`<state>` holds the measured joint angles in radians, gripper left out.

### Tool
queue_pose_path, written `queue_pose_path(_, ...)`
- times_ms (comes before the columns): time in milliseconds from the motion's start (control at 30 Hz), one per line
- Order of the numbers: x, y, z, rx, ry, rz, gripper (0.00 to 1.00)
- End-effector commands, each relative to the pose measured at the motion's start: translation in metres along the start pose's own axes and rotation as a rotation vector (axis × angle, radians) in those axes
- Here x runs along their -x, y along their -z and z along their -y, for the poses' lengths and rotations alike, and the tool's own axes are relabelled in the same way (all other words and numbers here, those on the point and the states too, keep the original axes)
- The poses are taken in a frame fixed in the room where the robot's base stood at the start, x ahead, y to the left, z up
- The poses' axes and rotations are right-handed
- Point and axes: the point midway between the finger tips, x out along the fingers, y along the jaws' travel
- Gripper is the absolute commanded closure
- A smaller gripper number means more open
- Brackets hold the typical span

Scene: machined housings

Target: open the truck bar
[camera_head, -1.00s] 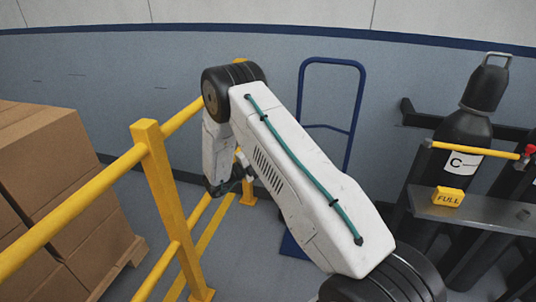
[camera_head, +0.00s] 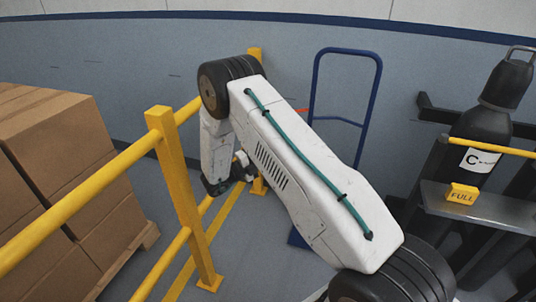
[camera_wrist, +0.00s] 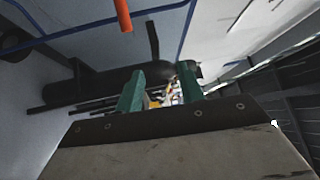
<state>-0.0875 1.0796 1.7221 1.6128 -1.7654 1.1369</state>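A blue hand truck (camera_head: 378,90) stands against the wall behind my arm. A short orange-red piece (camera_head: 302,110) shows at its left upright, partly hidden by my arm. In the wrist view an orange bar (camera_wrist: 123,14) enters from the top edge, beside a blue tube (camera_wrist: 110,22) of the truck frame. My gripper (camera_wrist: 160,86) has two green fingers standing apart with nothing seen between them. The bar lies beyond and above the fingers, apart from them. In the head view the fingers cannot be made out behind my arm.
A yellow guard rail (camera_head: 172,170) runs along the left, close to my arm. Boxes (camera_head: 60,140) on a pallet stand behind it.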

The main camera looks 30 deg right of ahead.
Motion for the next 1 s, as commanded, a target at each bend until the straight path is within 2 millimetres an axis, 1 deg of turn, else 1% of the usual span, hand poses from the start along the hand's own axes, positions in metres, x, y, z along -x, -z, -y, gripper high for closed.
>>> queue_pose_path(233,0.0,0.0,0.0,0.0,0.0,0.0,0.62)
queue_pose_path(267,0.0,0.0,0.0,0.0,0.0,0.0,0.7)
queue_pose_path(300,-0.002,0.0,-0.001,0.001,0.0,-0.003,0.82)
queue_pose_path(367,-0.01,0.002,-0.002,0.003,-0.002,-0.017,0.98)
queue_pose_path(400,-0.02,0.004,-0.002,0.003,-0.003,-0.034,1.0)
queue_pose_path(467,-0.042,0.009,-0.002,0.003,-0.007,-0.072,1.0)
queue_pose_path(567,-0.091,0.028,-0.003,0.016,-0.007,-0.14,1.0)
queue_pose_path(600,-0.113,0.036,-0.003,0.024,0.003,-0.147,1.0)
queue_pose_path(667,-0.148,0.046,-0.002,0.038,0.024,-0.134,1.0)
queue_pose_path(700,-0.171,0.052,-0.001,0.044,0.04,-0.114,1.0)
queue_pose_path(767,-0.205,0.063,-0.001,0.057,0.065,-0.066,1.0)
queue_pose_path(800,-0.226,0.069,0.0,0.064,0.082,-0.023,1.0)
queue_pose_path(900,-0.269,0.085,-0.002,0.08,0.113,0.11,1.0)
queue_pose_path(1000,-0.295,0.097,-0.006,0.093,0.128,0.272,1.0)
